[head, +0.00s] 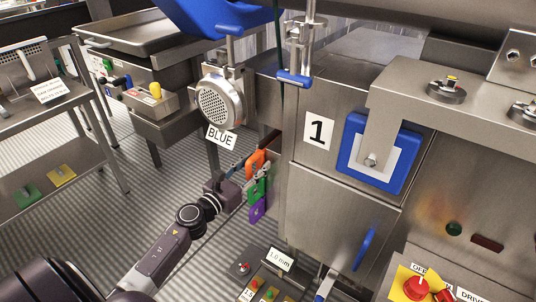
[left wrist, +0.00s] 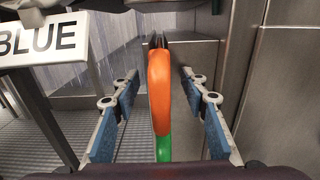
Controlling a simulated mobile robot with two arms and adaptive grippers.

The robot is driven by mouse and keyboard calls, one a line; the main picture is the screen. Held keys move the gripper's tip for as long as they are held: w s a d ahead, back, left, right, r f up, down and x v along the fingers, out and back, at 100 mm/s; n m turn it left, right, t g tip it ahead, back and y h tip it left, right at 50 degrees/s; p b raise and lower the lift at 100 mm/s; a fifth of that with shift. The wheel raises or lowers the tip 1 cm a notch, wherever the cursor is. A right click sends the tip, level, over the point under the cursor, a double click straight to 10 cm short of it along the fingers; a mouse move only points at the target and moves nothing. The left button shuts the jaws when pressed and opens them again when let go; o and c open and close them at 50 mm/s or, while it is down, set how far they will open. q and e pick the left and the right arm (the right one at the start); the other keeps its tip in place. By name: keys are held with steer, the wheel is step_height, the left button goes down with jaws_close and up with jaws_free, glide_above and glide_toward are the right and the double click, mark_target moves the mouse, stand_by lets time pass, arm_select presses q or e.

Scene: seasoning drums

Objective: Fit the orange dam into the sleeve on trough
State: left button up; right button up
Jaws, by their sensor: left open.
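The orange dam (head: 255,160) hangs on edge at the side of the steel machine, above a green piece (head: 257,190) and a purple piece (head: 257,211). My left gripper (head: 252,173) is at the dam, open. In the left wrist view the orange dam (left wrist: 160,90) stands upright between the two blue-padded fingers, with a visible gap on each side. The green piece (left wrist: 163,147) shows below it. Dark upright parts show behind the dam's top; what they are is unclear. I cannot make out the trough's sleeve. My right gripper is not in view.
The BLUE sign (head: 221,138) and a round perforated fitting (head: 219,104) are above and left of the gripper. The steel cabinet marked 1 (head: 318,132) stands close on the right. A control box (head: 268,282) is below. Open floor (head: 105,205) lies left.

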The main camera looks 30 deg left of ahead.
arm_select(q)
steer(key=shift+c, duration=0.6)
jaws_close()
steer(key=shift+w+r, duration=0.1)
steer(key=shift+r, duration=0.2)
